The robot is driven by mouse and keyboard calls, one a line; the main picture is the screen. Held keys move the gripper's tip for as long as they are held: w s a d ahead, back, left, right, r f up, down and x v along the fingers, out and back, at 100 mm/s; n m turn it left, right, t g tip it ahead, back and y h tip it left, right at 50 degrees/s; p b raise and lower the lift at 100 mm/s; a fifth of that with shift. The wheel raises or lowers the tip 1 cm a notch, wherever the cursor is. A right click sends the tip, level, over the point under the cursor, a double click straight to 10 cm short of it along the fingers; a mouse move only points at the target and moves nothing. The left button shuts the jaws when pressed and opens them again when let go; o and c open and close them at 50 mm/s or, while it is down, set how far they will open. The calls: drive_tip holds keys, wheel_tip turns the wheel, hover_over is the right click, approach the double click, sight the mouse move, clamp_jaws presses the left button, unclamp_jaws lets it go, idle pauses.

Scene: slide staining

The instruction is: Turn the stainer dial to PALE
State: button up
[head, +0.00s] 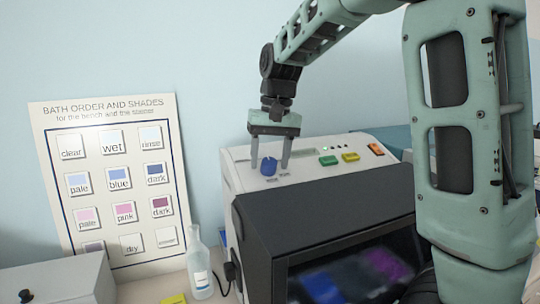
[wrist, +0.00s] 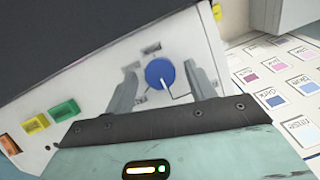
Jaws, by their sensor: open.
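The stainer (head: 330,215) is a white and dark grey box with a sloping top panel. Its blue dial (head: 268,166) sits at the left of that panel. In the wrist view the blue dial (wrist: 160,74) shows as a round knob with a pale pointer line toward its lower edge. Small labels around it are too blurred to read. My gripper (head: 270,165) is above the panel, pointing down, with a finger on each side of the dial. In the wrist view the open fingers (wrist: 163,85) straddle the dial, with gaps visible beside it.
Green (head: 328,160), yellow (head: 350,157) and orange (head: 375,149) buttons lie right of the dial. A shade chart (head: 110,180) leans on the wall at left. A clear bottle (head: 199,265) stands beside the stainer, and a grey box (head: 60,280) is at the lower left.

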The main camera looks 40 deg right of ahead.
drive_tip(key=c, duration=1)
drive_tip(key=shift+m, duration=0.3)
drive_tip(key=m, duration=0.2)
drive_tip(key=m+t+y+b, duration=0.1)
drive_tip(key=m, duration=0.2)
drive_tip(key=shift+s+d+t+y, duration=0.15)
drive_tip(key=shift+d+t+y, duration=0.05)
drive_tip(key=shift+t+y, duration=0.1)
drive_tip(key=m+t, duration=0.1)
drive_tip(key=m, duration=0.4)
drive_tip(key=shift+s+t+y+b, duration=0.2)
drive_tip(key=shift+t+y+b, duration=0.1)
drive_tip(key=shift+t+b, duration=0.1)
drive_tip(key=shift+m, duration=0.4)
drive_tip(key=o, duration=1)
drive_tip(key=shift+f, duration=0.1)
